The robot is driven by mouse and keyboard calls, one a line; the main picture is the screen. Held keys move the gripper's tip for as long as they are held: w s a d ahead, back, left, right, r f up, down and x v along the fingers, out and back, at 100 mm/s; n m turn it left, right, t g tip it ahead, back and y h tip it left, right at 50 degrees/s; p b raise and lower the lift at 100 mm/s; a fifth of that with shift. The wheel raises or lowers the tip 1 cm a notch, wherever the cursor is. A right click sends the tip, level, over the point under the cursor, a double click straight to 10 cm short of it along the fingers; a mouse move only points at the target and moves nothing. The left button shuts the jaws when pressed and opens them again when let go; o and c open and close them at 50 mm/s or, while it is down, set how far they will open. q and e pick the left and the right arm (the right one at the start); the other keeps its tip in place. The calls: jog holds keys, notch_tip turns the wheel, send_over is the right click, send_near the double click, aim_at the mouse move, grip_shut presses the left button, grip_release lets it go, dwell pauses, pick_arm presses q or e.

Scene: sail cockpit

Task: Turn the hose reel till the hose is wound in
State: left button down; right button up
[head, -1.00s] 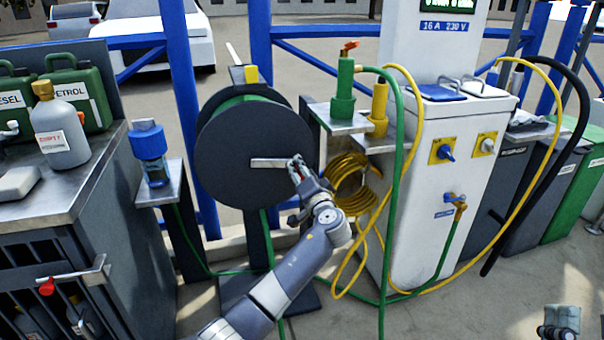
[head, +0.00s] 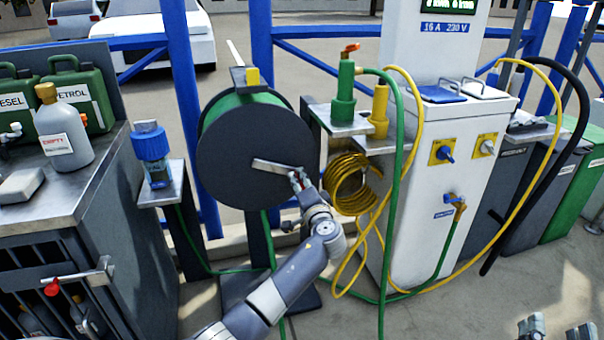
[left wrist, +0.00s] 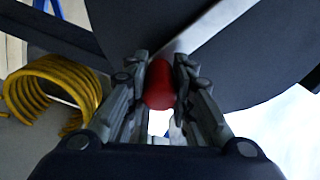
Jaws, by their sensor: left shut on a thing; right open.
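The hose reel (head: 240,165) is a large dark grey disc with green hose (head: 250,99) showing at its top edge. A metal crank (head: 272,166) crosses its face, sloping down to the right. My left gripper (head: 299,182) is at the crank's outer end. In the left wrist view, the left gripper (left wrist: 160,88) is shut on the crank's red knob (left wrist: 160,85). The green hose runs along the ground below the reel. My right gripper (head: 560,328) is open and empty at the bottom right, partly cut off by the frame.
A blue-topped filter (head: 152,155) stands on a post left of the reel. A white service pillar (head: 440,200) stands further right. A metal bench (head: 75,170) with cans is at the left.

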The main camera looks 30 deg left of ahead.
aim_at(268, 207)
notch_tip(268, 207, down, 15)
jog(key=s+d+g+h+p, duration=0.2)
jog(key=d+g+h+p, duration=0.1)
jog(key=g, duration=0.6)
pick_arm(q)
jog(key=s+a+f+m+p, duration=0.6)
jog(key=s+f+m, duration=0.1)
jog(key=m, duration=0.6)
jog(key=shift+s+a+m, duration=0.25)
jog(key=shift+s+m, duration=0.05)
jog(key=shift+s, duration=0.15)
pick_arm(e)
jog(key=s+d+f+g+h, duration=0.1)
jog(key=s+d+f+g, duration=0.1)
jog(key=s+f+g, duration=0.2)
jog(key=s+d+f+g+h, duration=0.1)
jog(key=s+f+g, duration=0.3)
jog(key=s, duration=0.6)
jog(key=shift+d+f+m+g, duration=0.4)
jog(key=shift+d+f, duration=0.4)
jog(key=shift+f, duration=0.1)
pick_arm(q)
jog(key=shift+f, duration=0.1)
